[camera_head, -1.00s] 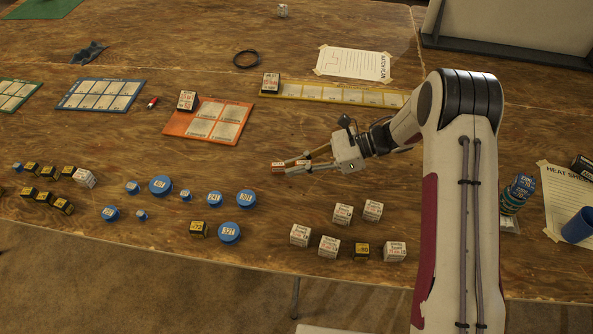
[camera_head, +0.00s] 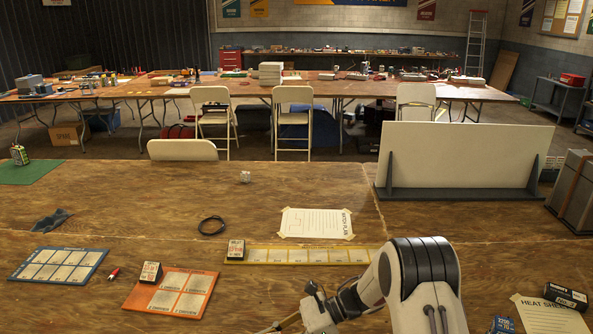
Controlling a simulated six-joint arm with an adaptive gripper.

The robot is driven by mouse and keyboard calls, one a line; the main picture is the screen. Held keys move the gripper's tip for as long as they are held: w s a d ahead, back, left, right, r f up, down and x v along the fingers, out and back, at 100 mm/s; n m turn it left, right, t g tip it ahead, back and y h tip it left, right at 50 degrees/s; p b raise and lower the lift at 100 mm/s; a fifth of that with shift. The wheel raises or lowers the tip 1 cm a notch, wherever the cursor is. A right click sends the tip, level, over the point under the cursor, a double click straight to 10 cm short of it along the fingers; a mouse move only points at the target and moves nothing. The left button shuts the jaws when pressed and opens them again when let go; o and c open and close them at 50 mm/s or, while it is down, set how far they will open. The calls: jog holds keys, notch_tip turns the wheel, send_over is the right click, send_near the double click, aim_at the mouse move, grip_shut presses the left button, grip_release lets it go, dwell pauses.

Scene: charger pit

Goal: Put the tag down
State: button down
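My gripper (camera_head: 290,322) shows only in part at the bottom edge, right of the orange card. Its fingertips are cut off, so I cannot see whether it holds anything. I cannot pick out the tag for certain. A black-and-white labelled block (camera_head: 151,271) stands on the top left of the orange card (camera_head: 168,299). A similar block (camera_head: 236,250) stands at the left end of the yellow strip (camera_head: 290,254). A small red object (camera_head: 113,273) lies between the orange card and the blue card (camera_head: 58,265).
A black cable ring (camera_head: 212,226), a dark cloth (camera_head: 52,219) and a taped paper sheet (camera_head: 317,223) lie farther back. A white panel (camera_head: 458,156) stands at the back right. Bare wood is open behind the cards.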

jog(key=shift+f, duration=0.15)
jog(key=shift+s+a+f, duration=0.1)
jog(key=shift+s+f, duration=0.15)
jog(key=shift+s, duration=0.05)
jog(key=s+d+r+m+t+h, duration=0.1)
jog(key=d+m+t, duration=0.3)
jog(key=d, duration=0.9)
jog(key=s+d+r+m+t+h, duration=0.1)
jog(key=d+r+m+t, duration=0.2)
jog(key=d, duration=1)
jog(key=m+t, duration=0.2)
jog(key=t, duration=0.1)
jog(key=shift+m+t+h, duration=0.3)
jog(key=shift+s, duration=0.1)
